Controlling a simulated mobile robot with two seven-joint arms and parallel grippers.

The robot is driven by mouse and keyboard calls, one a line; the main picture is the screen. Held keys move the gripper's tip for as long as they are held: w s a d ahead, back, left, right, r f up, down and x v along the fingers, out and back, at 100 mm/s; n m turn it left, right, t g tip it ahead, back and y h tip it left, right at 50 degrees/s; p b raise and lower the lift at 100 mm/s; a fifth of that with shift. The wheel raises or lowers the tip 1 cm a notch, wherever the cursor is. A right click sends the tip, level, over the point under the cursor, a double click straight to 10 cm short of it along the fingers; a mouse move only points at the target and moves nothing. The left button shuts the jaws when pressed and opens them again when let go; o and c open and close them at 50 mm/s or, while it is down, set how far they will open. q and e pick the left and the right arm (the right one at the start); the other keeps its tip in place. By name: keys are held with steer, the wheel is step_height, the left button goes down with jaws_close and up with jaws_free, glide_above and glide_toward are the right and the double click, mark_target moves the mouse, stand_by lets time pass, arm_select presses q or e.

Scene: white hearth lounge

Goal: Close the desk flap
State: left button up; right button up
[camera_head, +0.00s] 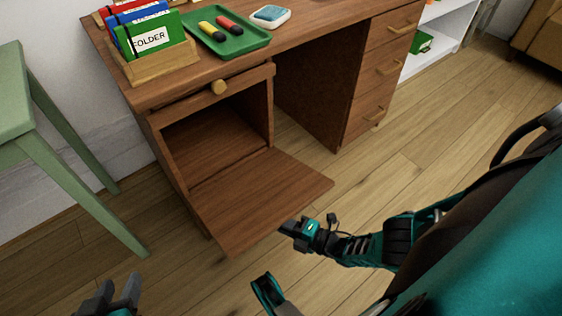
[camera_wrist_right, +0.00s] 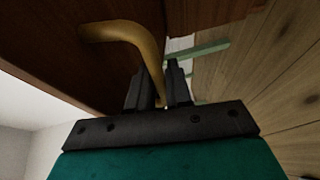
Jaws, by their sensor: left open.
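The desk flap (camera_head: 265,195) is the brown wooden door at the lower left of the desk (camera_head: 310,60). It hangs open, folded down and outward from the compartment (camera_head: 215,135). My right gripper (camera_head: 297,231) is at the flap's outer edge, at its near right side. In the right wrist view, a bent brass handle (camera_wrist_right: 128,35) on a dark wooden panel runs down between the fingers of my right gripper (camera_wrist_right: 160,82), which look closed on it. My left gripper (camera_head: 115,292) is open and empty at the bottom left, apart from the desk.
A green stool or table (camera_head: 85,190) stands left of the desk. A folder holder (camera_head: 160,62) and a green tray (camera_head: 225,45) are on the desktop. Drawers (camera_head: 380,75) are at the right. The wooden floor (camera_head: 400,165) is clear in front of them.

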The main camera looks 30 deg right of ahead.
jaws_close()
